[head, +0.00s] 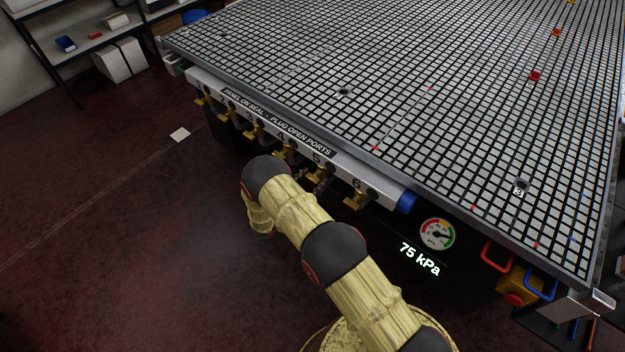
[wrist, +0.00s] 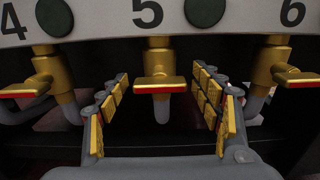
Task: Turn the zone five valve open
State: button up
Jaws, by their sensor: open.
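The zone five valve (wrist: 158,62) is a brass valve under the printed number 5 in the wrist view. Its flat lever (wrist: 160,84), gold with a red edge, lies crosswise. A grey hose hangs below it. My gripper (wrist: 161,92) is open, with one padded finger on each side of this valve, and the lever lies between them. I cannot tell whether a finger touches it. In the head view, the zone five valve (head: 317,174) is partly hidden behind my arm, and my gripper is largely hidden there.
The zone four valve (wrist: 50,72) and zone six valve (wrist: 277,68) stand close on either side. The grid table (head: 375,166) overhangs the valve row. A gauge (head: 437,234) reads 75 kPa at right. Red floor (head: 110,240) lies open at left.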

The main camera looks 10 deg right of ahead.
jog(key=c, duration=0.3)
jog(key=c, duration=0.8)
jog(key=shift+c, duration=0.3)
jog(key=shift+n, duration=0.4)
jog(key=n+b, duration=0.1)
jog(key=n, duration=0.2)
jog(key=shift+n, duration=0.3)
jog(key=n, duration=0.4)
jog(key=shift+n, duration=0.3)
jog(key=n, duration=0.4)
jog(key=shift+b, duration=0.3)
jog(key=n, duration=0.4)
jog(key=shift+n, duration=0.6)
